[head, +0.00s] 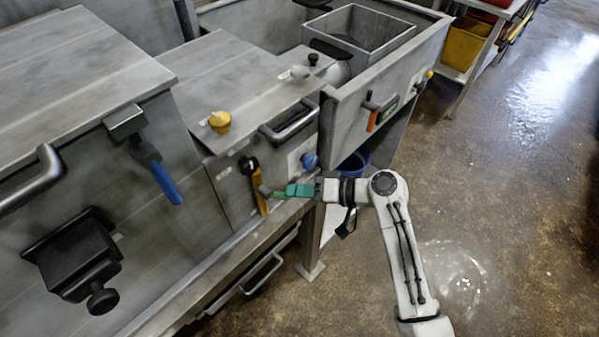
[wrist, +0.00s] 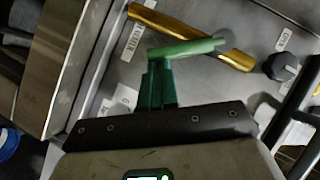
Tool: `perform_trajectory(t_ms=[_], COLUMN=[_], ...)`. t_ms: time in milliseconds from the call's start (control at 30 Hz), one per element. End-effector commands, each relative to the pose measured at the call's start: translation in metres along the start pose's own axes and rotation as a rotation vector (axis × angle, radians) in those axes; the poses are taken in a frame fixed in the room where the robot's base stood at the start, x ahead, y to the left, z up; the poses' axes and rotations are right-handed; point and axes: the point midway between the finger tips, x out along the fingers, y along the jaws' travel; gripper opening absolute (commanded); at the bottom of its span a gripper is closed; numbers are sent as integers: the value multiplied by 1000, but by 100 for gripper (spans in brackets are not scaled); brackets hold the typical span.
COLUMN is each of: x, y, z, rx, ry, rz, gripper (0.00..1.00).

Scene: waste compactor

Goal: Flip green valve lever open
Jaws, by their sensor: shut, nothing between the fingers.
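The green valve lever (wrist: 187,48) lies across the front of my fingertips in the wrist view, tilted slightly up to its right end. In the head view it is a small green bar (head: 278,195) at the front panel, beside the yellow lever. My gripper (wrist: 156,66) has dark green fingers, closed together and empty. In the head view my gripper (head: 289,190) reaches in from the right, its tips at the lever. The tips look to be touching or almost touching the lever; I cannot tell which. The lever's pivot is hidden.
A yellow lever (head: 258,185) hangs on the panel close behind the green one. A blue-handled lever (head: 166,183) is farther left. Open floor (head: 500,200) lies to the right.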

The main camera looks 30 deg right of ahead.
Motion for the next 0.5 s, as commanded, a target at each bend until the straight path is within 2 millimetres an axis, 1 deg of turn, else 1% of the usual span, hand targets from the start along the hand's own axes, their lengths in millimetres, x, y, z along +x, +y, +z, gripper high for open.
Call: perform_trajectory(t_ms=[33, 200, 500], x=[3, 10, 21], y=[5, 9, 10], z=[5, 15, 32], rx=[39, 172, 377], ry=[-1, -2, -2], rz=[-25, -115, -251], gripper=[0, 0, 0])
